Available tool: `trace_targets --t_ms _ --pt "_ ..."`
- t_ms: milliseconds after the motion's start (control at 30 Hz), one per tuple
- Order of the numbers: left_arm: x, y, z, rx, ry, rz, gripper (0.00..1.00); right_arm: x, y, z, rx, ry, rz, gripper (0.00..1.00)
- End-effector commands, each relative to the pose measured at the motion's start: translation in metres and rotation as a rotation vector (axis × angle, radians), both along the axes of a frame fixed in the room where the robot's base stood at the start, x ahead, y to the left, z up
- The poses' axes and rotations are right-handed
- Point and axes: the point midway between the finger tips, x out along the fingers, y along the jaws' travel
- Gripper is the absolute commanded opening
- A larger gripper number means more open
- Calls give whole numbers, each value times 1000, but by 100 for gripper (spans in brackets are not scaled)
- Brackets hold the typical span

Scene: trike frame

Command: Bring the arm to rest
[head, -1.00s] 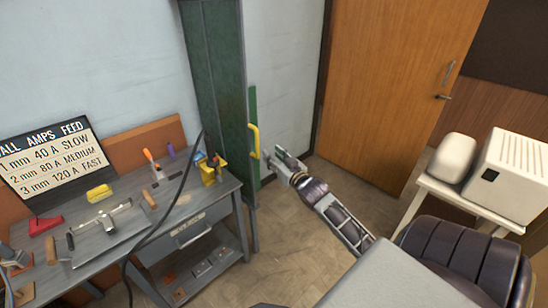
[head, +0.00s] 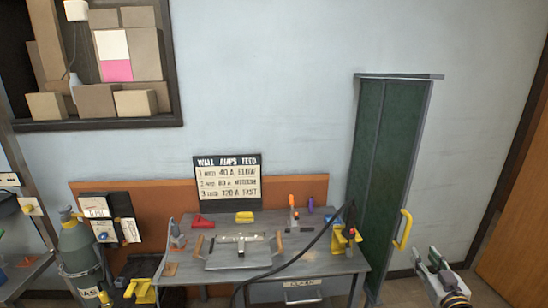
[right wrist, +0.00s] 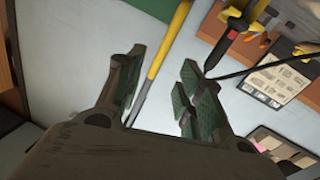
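My right gripper (head: 430,262) shows at the lower right of the head view, pointing up toward the wall. It stands to the right of the green screen's yellow handle (head: 402,229), with a gap between them. In the right wrist view the two fingers of my right gripper (right wrist: 158,92) are spread, with nothing held between them. The yellow handle (right wrist: 162,58) shows beyond the fingertips. Most of the right arm is outside the head view. My left gripper is in neither view.
The green screen (head: 392,150) stands against the wall. The workbench (head: 325,264) holds a metal frame (head: 240,238), clamps and tools, with a black cable (head: 296,256) hanging over its front. A gas cylinder (head: 80,247) stands at the left. A wooden door (head: 522,250) is at the right.

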Motion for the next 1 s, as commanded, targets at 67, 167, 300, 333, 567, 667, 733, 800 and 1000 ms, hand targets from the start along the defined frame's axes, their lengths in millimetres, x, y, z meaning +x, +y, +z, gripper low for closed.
trace_targets --t_ms 67,167,300,333,567,667,733,800,1000 --pt "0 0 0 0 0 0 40 0 -10 -19 -20 33 -16 37" --pt "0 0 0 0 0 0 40 0 -20 -41 -41 71 -31 37" --pt "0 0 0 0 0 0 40 -2 -35 -83 -66 141 -52 37" --pt "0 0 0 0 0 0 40 -4 -38 -94 -72 161 -56 37" --pt "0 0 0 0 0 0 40 -22 -60 -194 -103 328 -84 37" --pt "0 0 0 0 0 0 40 -36 -65 -238 -110 402 -91 37" --pt "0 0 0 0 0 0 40 -47 -68 -268 -113 453 -94 37" --pt "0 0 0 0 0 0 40 -59 -69 -298 -114 505 -96 37" --pt "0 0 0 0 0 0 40 -102 -68 -380 -115 651 -98 37"
